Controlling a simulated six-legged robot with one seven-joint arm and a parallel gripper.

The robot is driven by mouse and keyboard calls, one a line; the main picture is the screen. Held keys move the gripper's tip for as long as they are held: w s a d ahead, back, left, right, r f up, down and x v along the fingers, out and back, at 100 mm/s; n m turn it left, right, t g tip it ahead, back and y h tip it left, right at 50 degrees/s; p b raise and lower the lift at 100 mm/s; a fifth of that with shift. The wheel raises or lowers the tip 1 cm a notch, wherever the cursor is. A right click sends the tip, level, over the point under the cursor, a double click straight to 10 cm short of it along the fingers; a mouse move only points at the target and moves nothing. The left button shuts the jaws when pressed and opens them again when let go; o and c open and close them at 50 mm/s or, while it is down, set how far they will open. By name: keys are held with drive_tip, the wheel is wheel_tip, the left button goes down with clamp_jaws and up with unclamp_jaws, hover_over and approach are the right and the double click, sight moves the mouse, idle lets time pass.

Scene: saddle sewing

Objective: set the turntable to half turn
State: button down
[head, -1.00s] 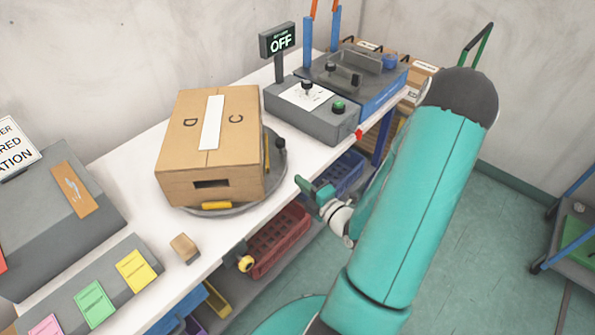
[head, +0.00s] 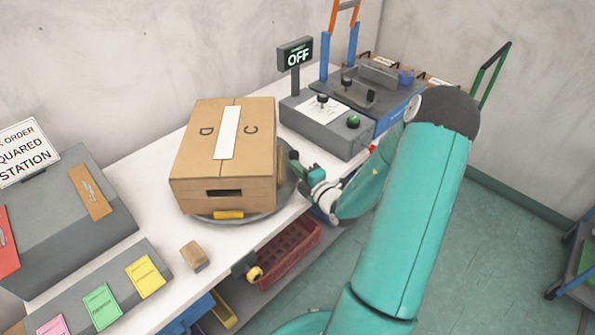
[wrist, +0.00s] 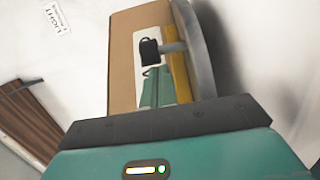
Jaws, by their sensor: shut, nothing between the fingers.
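The round grey turntable (head: 285,188) lies on the white bench under a brown cardboard box (head: 222,175) lettered D and C. A yellow piece (head: 229,215) sits at the box's front foot. A dark knob (head: 293,155) stands at the turntable's right side; it also shows in the wrist view (wrist: 149,52) on a grey stem. My gripper (head: 304,168) is beside the knob, its fingers shut. In the wrist view the green fingers (wrist: 157,88) point toward the knob. I cannot tell whether they touch it.
A small wooden block (head: 194,256) lies in front of the turntable. Coloured cards (head: 103,303) lie at the left front. A red crate (head: 290,252) is below the bench.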

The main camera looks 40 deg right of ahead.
drive_tip(key=shift+w+d, duration=0.1)
drive_tip(key=shift+w+d+n+y, duration=0.85)
drive_tip(key=shift+d+y, duration=0.1)
drive_tip(key=shift+y, duration=0.15)
drive_tip(key=shift+w+d+n+y, duration=0.7)
drive_tip(key=shift+w+y, duration=0.3)
drive_tip(key=shift+y, duration=0.1)
drive_tip(key=shift+g, duration=0.3)
drive_tip(key=shift+w+d, duration=0.4)
drive_tip(key=shift+w, duration=0.45)
drive_tip(key=shift+w+d, duration=0.4)
drive_tip(key=shift+w, duration=0.45)
drive_tip(key=shift+w+d, duration=0.4)
drive_tip(key=shift+w, duration=0.45)
